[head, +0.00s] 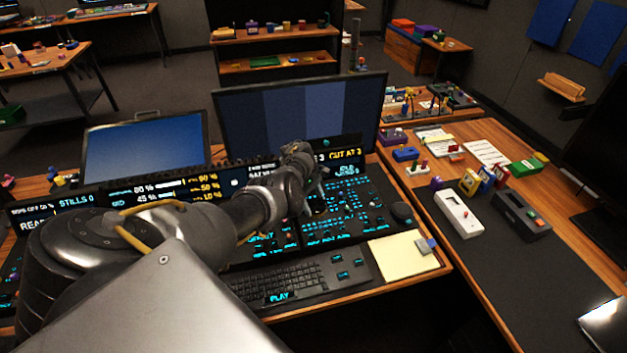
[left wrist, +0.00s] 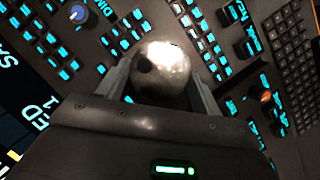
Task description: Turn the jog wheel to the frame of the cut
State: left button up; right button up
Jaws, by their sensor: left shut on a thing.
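My left gripper (head: 316,198) is over the lit control panel (head: 350,222), partly hidden by its own wrist in the head view. In the left wrist view, its fingers (left wrist: 163,85) stand on both sides of a shiny metal ball (left wrist: 161,70) and are shut on it. A dark round knob or wheel (head: 402,212) sits at the panel's right side, apart from the gripper; I cannot tell whether this or the ball is the jog wheel. My right gripper is not in view.
A keyboard (head: 285,283) lies at the panel's front, with a pale notepad (head: 403,255) to its right. Two monitors stand behind: a blue one (head: 145,148) and a striped one (head: 300,115). White (head: 458,212) and dark (head: 521,214) boxes stand on the right-hand table.

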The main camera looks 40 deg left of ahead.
pick_arm(q)
jog(key=o, duration=1)
jog(key=p+v, duration=0.1)
jog(key=v, duration=0.9)
jog(key=shift+r, duration=0.4)
jog(key=shift+a, duration=0.15)
